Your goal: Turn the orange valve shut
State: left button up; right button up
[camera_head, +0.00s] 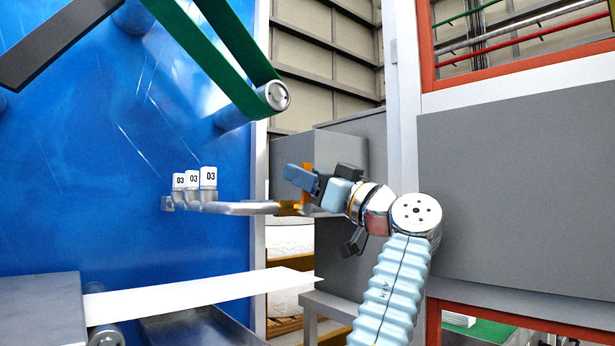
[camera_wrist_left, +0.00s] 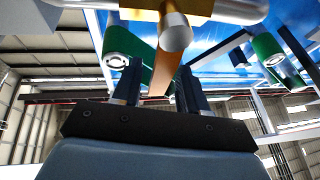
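The orange valve's lever (camera_head: 307,172) stands upright on a brass valve body (camera_head: 289,208) at the right end of a grey pipe. My left gripper (camera_head: 310,186) is at the lever, with its arm rising from the lower right. In the left wrist view, the orange lever (camera_wrist_left: 163,72) runs between the two dark fingers of my left gripper (camera_wrist_left: 158,85). A gap shows on the lever's left side; the right finger is close to it, and contact cannot be told. The brass body (camera_wrist_left: 200,7) and a round grey stem end (camera_wrist_left: 175,32) show above the fingers. My right gripper is not in view.
The grey pipe (camera_head: 240,208) leads left to several fittings with white "03" tags (camera_head: 208,177) on a blue wall (camera_head: 90,180). A green belt (camera_head: 225,60) on rollers hangs above. A white strip (camera_head: 200,295) runs below. Grey panels (camera_head: 520,190) stand at the right.

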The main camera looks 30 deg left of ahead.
pick_arm(q)
jog(key=shift+d, duration=0.1)
jog(key=b+v, duration=0.3)
jog(key=v, duration=1)
jog(key=shift+d+f, duration=0.15)
jog(key=shift+d, duration=0.2)
